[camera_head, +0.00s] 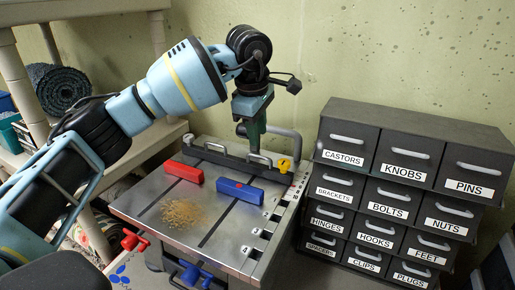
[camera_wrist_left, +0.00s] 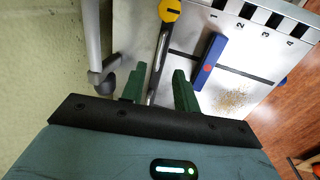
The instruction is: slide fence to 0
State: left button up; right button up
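The fence (camera_head: 225,157) is a dark bar with metal handles, lying across the far end of the grey machine table (camera_head: 215,235). A yellow knob (camera_head: 284,165) sits at its right end beside the numbered scale (camera_head: 262,234). In the left wrist view the fence (camera_wrist_left: 158,62) lies on the far side of mark 1 from marks 2 to 4; I cannot read a 0. My left gripper (camera_head: 249,140) points down over the fence. Its green fingers (camera_wrist_left: 159,90) are open, on either side of the bar, with gaps visible. My right gripper is out of view.
A red block (camera_head: 184,172), a blue block (camera_head: 240,191) and sawdust (camera_head: 184,213) lie on the table in front of the fence. A labelled drawer cabinet (camera_head: 415,137) stands at right.

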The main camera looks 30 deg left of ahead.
aim_at(260, 156)
pick_arm(q)
jog(key=shift+w+a+f, duration=0.1)
jog(key=shift+w+f, duration=0.1)
jog(key=shift+f, duration=0.85)
jog(key=shift+w+d+f, duration=0.1)
jog(key=shift+w+f, duration=0.15)
jog(key=shift+f, duration=0.75)
jog(key=shift+w+a+f, duration=0.1)
jog(key=shift+w+f, duration=0.1)
jog(key=shift+f, duration=0.85)
grip_shut()
